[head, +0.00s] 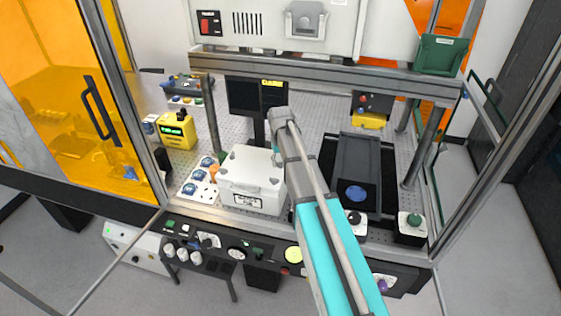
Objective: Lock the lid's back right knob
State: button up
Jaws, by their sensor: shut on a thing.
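The white box (252,199) stands on the perforated bench with its pale lid (252,168) on top. Small grey knobs sit at the lid's corners; the back left knob (237,154) shows clearly. My arm comes up from the lower right and bends down at the lid's back right corner. My gripper (277,155) is there, small and mostly hidden behind my own arm, shut on the back right knob. That knob is covered, so its turn angle cannot be seen.
A grey frame beam (330,72) crosses above the bench behind my arm. A dark instrument (357,170) stands to the right, a yellow meter (177,131) to the left. A white tray of blue parts (199,181) lies left of the box.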

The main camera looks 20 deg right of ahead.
jog(key=m, duration=0.6)
dwell(0.4)
jog(key=o, duration=1.1)
jog(key=shift+o, duration=0.2)
jog(key=shift+n, duration=0.3)
